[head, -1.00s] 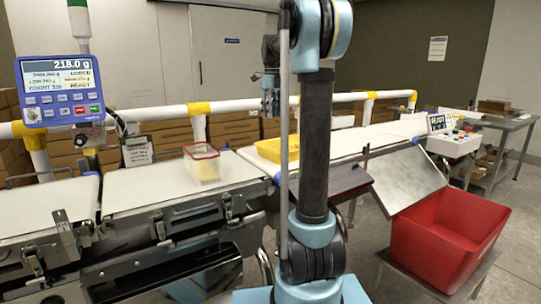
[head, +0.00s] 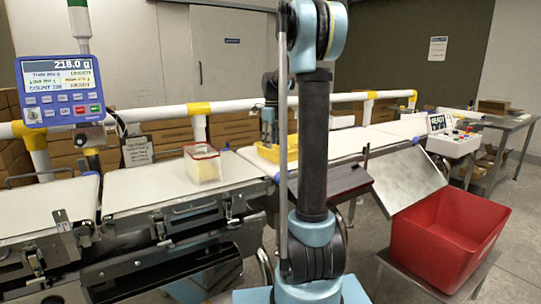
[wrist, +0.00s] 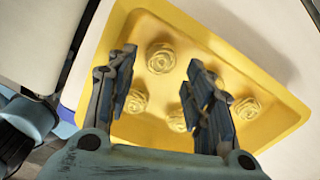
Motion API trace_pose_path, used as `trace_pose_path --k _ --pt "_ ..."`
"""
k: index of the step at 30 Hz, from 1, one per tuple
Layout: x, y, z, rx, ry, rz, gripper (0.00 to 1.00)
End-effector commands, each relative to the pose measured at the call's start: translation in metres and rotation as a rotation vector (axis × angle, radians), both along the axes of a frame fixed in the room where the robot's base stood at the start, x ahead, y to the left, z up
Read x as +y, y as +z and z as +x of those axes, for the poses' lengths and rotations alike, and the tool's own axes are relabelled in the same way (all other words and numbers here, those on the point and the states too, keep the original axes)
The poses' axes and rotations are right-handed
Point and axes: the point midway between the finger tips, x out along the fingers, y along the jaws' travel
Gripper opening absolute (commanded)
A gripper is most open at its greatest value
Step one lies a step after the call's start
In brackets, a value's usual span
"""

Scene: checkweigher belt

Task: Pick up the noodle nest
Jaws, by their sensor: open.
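Several pale yellow noodle nests lie in a yellow tray (wrist: 285,110) in the wrist view. One nest (wrist: 161,59) shows between my fingertips, one (wrist: 135,101) lies by the left finger, one (wrist: 177,121) lies lower between the fingers and one (wrist: 246,108) lies right of the right finger. Another is partly hidden behind that finger. My gripper (wrist: 162,65) is open and empty, pointing down over the tray. In the head view my gripper (head: 268,128) is at the yellow tray (head: 291,155), which my arm partly hides; the nests cannot be made out there.
A clear tub with a red rim (head: 203,156) and yellowish contents stands on the belt left of the tray. The weigher display (head: 59,90) reads 218.0 g. A red bin (head: 440,240) stands at the lower right. A white-and-yellow rail (head: 230,107) runs behind the belt.

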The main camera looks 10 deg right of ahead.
Motion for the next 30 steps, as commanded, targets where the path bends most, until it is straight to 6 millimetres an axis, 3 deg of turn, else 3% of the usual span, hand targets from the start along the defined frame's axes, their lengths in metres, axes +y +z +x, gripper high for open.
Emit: trace_pose_path --k 7,17,20,21,30 --pt "-0.001 -0.032 0.000 0.000 0.000 0.000 0.47" --pt "-0.001 -0.037 0.000 0.000 0.000 0.000 0.47" --pt "-0.001 -0.037 0.000 0.000 0.000 0.000 0.25" --pt "-0.001 -0.037 0.000 0.000 0.000 0.000 0.22" --pt "-0.001 -0.037 0.000 0.000 0.000 0.000 0.22"
